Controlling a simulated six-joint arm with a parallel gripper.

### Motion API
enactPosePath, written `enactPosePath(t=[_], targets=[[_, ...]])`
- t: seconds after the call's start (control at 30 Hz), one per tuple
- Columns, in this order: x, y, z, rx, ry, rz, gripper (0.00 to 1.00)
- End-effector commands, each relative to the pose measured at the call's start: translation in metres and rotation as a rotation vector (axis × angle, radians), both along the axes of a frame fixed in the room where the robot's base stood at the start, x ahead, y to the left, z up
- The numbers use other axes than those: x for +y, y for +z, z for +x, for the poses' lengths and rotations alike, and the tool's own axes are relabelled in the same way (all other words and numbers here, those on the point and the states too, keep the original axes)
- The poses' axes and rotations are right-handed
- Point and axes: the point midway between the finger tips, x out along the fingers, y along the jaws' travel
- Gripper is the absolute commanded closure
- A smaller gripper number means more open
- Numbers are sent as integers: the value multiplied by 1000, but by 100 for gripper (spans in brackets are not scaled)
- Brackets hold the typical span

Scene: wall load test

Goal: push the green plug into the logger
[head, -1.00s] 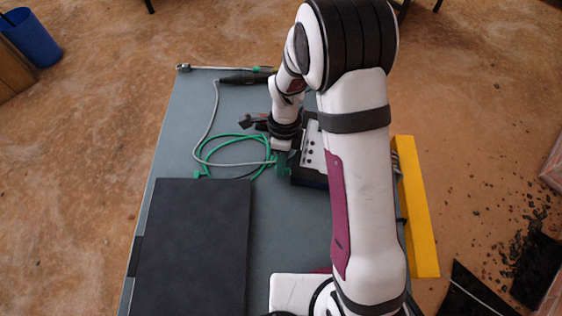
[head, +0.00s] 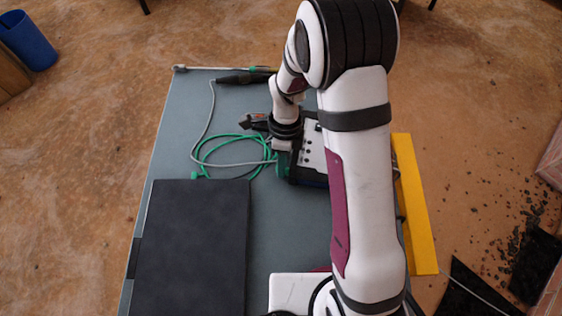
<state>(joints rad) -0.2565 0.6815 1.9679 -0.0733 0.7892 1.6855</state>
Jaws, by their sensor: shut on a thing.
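The logger (head: 312,155) is a dark box with a pale, dotted top panel, on the grey table right of my gripper. My arm hides its right part. My gripper (head: 283,157) points down at the logger's left side, shut on the green plug (head: 282,169). Only a little green shows there, close against the logger's left edge. I cannot tell whether the plug is in a socket. A green cable (head: 234,137) lies in loops left of my gripper, with another green end (head: 195,175) at its lower left.
A large black panel (head: 190,245) covers the table's (head: 170,140) near left. A grey lead runs from a dark handle (head: 240,79) at the back across the green loops. A dark clamp-like tool (head: 253,123) lies behind my gripper. A yellow bar (head: 414,205) runs along the right.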

Motion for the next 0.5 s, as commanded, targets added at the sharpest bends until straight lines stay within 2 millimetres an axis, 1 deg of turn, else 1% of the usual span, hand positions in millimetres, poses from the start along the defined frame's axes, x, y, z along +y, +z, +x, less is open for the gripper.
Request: enactPosePath(t=[0.27,0.3,0.43,0.47,0.5], targets=[[0,0,0,0,0,0,100],[0,0,0,0,0,0,72],[0,0,0,0,0,0,49],[0,0,0,0,0,0,44],[0,0,0,0,0,0,44]])
